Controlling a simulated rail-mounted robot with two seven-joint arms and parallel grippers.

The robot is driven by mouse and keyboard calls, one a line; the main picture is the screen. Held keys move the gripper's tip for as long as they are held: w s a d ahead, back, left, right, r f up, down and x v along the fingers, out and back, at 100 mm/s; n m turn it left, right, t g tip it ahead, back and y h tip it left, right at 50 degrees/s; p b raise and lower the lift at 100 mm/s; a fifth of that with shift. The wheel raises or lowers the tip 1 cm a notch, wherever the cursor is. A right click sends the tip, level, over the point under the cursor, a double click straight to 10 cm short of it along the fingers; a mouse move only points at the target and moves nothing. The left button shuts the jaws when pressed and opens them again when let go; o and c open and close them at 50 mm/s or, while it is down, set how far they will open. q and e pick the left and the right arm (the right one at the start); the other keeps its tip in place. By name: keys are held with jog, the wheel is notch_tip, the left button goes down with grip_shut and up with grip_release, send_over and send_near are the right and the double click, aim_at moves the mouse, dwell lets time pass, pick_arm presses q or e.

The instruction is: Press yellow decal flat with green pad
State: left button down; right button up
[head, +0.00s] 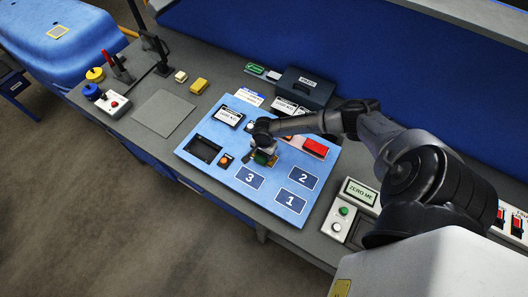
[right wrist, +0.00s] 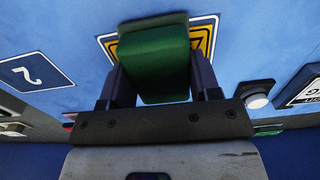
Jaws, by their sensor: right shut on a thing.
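My right gripper (head: 264,148) is over the blue board and shut on the green pad (head: 261,158). In the right wrist view the green pad (right wrist: 155,65) sits between the two dark fingers. The yellow decal (right wrist: 205,38), with black marks and a white border, lies on the blue surface right behind the pad. The pad hides most of the decal; its edges show on both sides. Whether the pad touches the decal I cannot tell. My left gripper is not in view.
The blue board (head: 215,172) carries squares numbered 1, 2 and 3, a dark recess (head: 203,149), an orange button (head: 226,160) and a red block (head: 315,147). A dark box (head: 306,87) stands behind. A bare grey mat (head: 163,113) lies left, near a knobbed control box (head: 113,104).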

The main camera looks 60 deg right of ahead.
jog(key=shift+s+f+p, duration=0.1)
jog(key=shift+f+p, duration=0.05)
jog(key=shift+p, duration=0.15)
dwell(0.9)
dwell(0.4)
jog(key=shift+r+p, duration=0.8)
jog(key=shift+p, duration=0.15)
jog(key=shift+r+p, duration=0.6)
jog(key=shift+p, duration=0.1)
notch_tip(320, 180, up, 4)
jog(key=p, duration=0.5)
jog(key=shift+r, duration=0.15)
